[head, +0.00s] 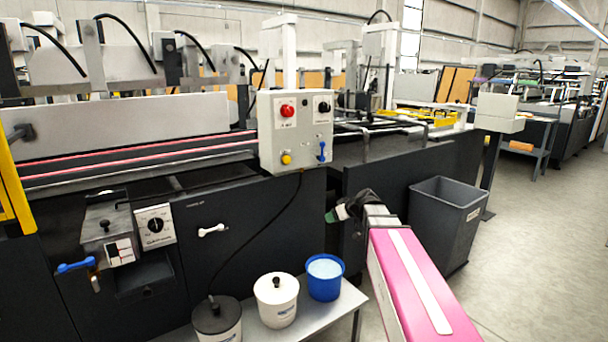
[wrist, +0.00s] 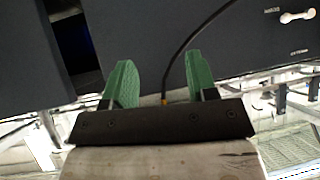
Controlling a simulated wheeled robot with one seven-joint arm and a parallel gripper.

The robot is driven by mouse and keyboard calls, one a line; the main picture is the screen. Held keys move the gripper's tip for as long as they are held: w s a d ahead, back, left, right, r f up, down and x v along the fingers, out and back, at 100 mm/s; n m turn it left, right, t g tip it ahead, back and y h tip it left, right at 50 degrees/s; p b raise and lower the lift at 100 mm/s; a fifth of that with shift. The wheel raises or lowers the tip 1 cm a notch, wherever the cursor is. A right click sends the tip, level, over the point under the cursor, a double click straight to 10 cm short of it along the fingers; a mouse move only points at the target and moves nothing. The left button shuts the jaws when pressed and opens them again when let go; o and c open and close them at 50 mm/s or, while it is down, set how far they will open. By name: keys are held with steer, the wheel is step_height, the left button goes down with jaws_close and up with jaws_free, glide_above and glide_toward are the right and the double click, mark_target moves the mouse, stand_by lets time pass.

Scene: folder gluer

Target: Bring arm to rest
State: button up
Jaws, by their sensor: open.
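My arm, with its pink and white cover, reaches forward from the lower right in the head view. My gripper (head: 336,214) is at its far end, in front of the dark panels of the folder gluer (head: 365,180) and below the grey control box (head: 296,130). In the wrist view my gripper (wrist: 161,72) shows two green fingers spread apart with nothing between them. The machine's dark panel (wrist: 225,40) and a black cable lie beyond the fingers.
A grey bin (head: 446,215) stands right of my arm. A low metal table (head: 338,300) holds a blue tub (head: 324,277), a white pot (head: 276,300) and a dark-lidded pot (head: 217,320). Open floor (head: 530,240) lies at the right.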

steer(key=s+d+f+m+g+h, duration=0.3)
steer(key=s+f, duration=0.7)
steer(key=s, duration=0.1)
steer(key=s+d+f+m+g+h, duration=0.3)
steer(key=s+f, duration=0.6)
steer(key=s, duration=0.3)
steer(key=shift+f+m+g+h, duration=0.4)
steer(key=shift+m+g+h, duration=0.2)
steer(key=shift+m+g, duration=0.15)
steer(key=shift+d, duration=0.1)
